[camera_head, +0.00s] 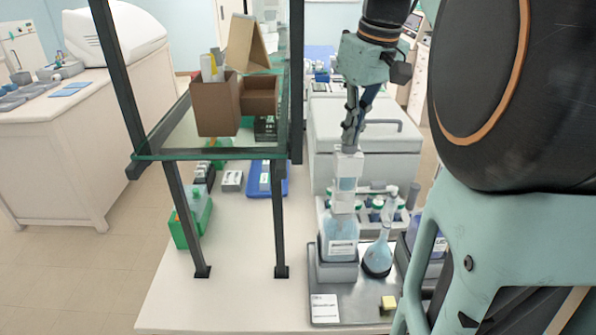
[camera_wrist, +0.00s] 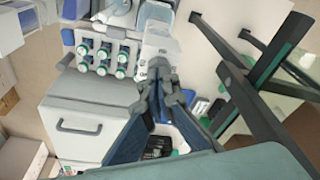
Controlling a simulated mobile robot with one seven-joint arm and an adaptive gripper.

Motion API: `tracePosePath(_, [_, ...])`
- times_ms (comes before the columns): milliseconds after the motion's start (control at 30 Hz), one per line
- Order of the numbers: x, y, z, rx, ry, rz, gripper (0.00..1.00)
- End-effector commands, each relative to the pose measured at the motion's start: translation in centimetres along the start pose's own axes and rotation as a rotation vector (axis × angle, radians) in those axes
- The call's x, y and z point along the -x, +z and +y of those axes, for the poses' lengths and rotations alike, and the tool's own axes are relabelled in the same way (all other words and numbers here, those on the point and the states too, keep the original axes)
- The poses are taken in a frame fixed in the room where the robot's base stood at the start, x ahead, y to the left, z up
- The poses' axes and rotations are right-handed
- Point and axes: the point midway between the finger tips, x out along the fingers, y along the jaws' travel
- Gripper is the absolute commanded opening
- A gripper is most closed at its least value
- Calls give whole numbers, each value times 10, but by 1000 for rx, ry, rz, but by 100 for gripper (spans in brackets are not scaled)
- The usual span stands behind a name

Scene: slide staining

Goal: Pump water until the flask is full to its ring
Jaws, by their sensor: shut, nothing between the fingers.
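A pump dispenser bottle (camera_head: 339,237) with bluish liquid and a tall white pump head (camera_head: 346,165) stands upright in a grey holder on a metal tray (camera_head: 330,313). A round flask (camera_head: 377,257) with a narrow neck stands just right of it, with bluish liquid in its bulb. The ring and the exact level are too small to tell. My gripper (camera_head: 349,148) is shut and empty, pointing down at the top of the pump head. I cannot tell if it touches. The wrist view shows the gripper (camera_wrist: 160,68) over the white pump head (camera_wrist: 157,48).
A rack of green-and-white capped bottles (camera_head: 374,208) stands behind the flask. A large white box (camera_head: 325,125) is farther back. A dark-framed glass shelf (camera_head: 215,153) with brown boxes rises at left. The white bench (camera_head: 220,300) is clear at front left.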

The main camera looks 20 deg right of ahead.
Motion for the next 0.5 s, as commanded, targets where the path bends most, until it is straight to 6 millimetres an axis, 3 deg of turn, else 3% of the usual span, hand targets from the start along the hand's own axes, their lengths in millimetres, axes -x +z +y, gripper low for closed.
tracePosePath(233, [0,1,-1,-1,-4,-8,0])
tracePosePath(500, [20,-3,0,-1,-3,-5,0])
